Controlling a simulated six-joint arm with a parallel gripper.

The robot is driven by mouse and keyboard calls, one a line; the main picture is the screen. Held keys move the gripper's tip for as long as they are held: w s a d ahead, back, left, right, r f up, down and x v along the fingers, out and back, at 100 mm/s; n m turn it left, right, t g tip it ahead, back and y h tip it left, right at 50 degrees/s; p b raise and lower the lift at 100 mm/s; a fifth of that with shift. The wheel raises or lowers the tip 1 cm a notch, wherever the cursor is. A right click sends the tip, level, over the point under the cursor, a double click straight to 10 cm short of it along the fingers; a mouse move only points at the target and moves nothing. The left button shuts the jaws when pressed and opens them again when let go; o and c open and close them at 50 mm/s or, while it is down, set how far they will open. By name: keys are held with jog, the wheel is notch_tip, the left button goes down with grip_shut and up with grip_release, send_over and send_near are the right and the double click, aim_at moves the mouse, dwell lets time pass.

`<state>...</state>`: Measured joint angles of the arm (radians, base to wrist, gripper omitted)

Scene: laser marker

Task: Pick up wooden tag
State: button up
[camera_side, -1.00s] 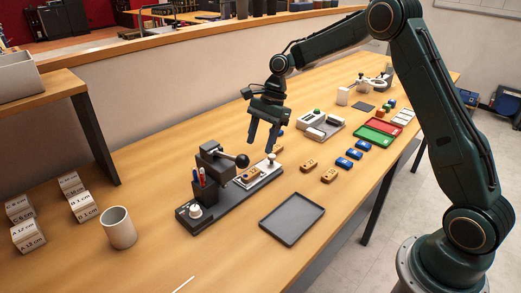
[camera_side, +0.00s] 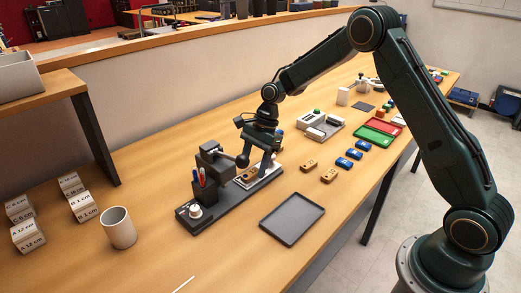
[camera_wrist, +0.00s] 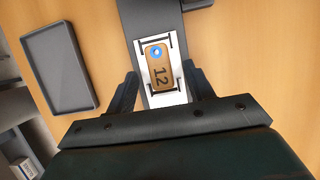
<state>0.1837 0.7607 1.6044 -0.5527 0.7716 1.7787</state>
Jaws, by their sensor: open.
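A wooden tag (camera_wrist: 158,66) marked "12" with a blue-ringed hole lies on the light plate of the dark laser marker (camera_side: 215,211). In the side view this tag (camera_side: 249,174) is partly hidden by my gripper (camera_side: 258,160). In the wrist view my gripper (camera_wrist: 162,88) is open, with one finger on each side of the plate's near end and the tag between and just ahead of them. Two more wooden tags lie on the table, one nearer (camera_side: 328,176) and one farther (camera_side: 309,163).
An empty dark tray (camera_side: 292,224) lies right of the marker; it also shows in the wrist view (camera_wrist: 91,65). Blue pieces (camera_side: 348,154), a green tray (camera_side: 373,138) and a red tray (camera_side: 385,125) lie farther right. A white cup (camera_side: 118,228) stands at left.

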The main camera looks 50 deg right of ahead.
aim_at(253, 171)
jog(key=shift+a+f, duration=0.25)
jog(key=shift+f, duration=0.25)
jog(key=shift+c, duration=0.2)
jog(key=c, duration=1.1)
jog(key=shift+r, duration=0.15)
notch_tip(253, 171, up, 10)
